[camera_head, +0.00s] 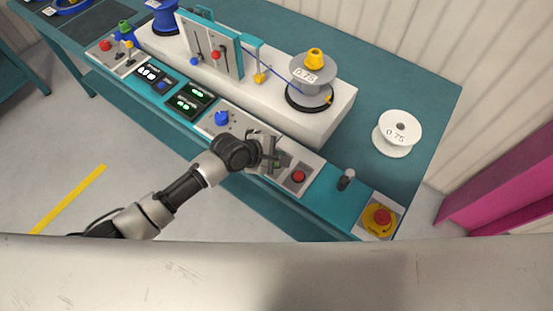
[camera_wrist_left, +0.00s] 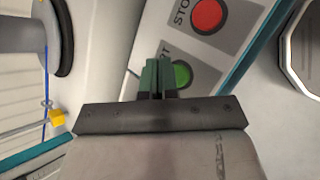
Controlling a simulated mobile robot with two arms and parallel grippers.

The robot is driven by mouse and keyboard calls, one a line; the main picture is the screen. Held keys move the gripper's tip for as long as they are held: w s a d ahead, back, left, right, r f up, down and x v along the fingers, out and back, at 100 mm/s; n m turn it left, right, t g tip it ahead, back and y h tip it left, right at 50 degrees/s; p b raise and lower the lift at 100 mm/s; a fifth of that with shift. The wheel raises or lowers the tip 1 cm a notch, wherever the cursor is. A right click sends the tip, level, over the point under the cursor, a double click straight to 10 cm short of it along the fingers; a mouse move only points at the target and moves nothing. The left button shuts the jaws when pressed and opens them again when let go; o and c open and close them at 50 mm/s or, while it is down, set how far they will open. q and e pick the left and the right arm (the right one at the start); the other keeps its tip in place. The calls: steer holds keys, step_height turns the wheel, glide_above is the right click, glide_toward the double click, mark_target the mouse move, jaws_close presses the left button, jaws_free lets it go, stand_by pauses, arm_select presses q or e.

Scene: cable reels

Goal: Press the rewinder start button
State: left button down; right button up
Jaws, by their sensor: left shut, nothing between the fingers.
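The green start button (camera_wrist_left: 182,75) sits on a grey plate in the wrist view, its label partly hidden with "RT" showing. My left gripper (camera_wrist_left: 157,66) is shut and empty, its fingertips just beside the green button and overlapping its edge in this view. I cannot tell whether they touch it. In the head view my left gripper (camera_head: 272,152) is over the front control panel and largely hides the start button. The red stop button (camera_head: 299,176) is just right of the gripper; it also shows in the wrist view (camera_wrist_left: 206,15). My right gripper is not in view.
A blue knob (camera_head: 222,118) is left of the gripper. A dark upright peg (camera_head: 346,180) and a red emergency stop (camera_head: 381,217) on yellow are to the right. Behind stands the rewinder with a grey reel (camera_head: 312,75); a white reel (camera_head: 398,132) lies on the teal table (camera_head: 425,95).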

arm_select(q)
steer(key=shift+f, duration=0.2)
steer(key=shift+f, duration=0.25)
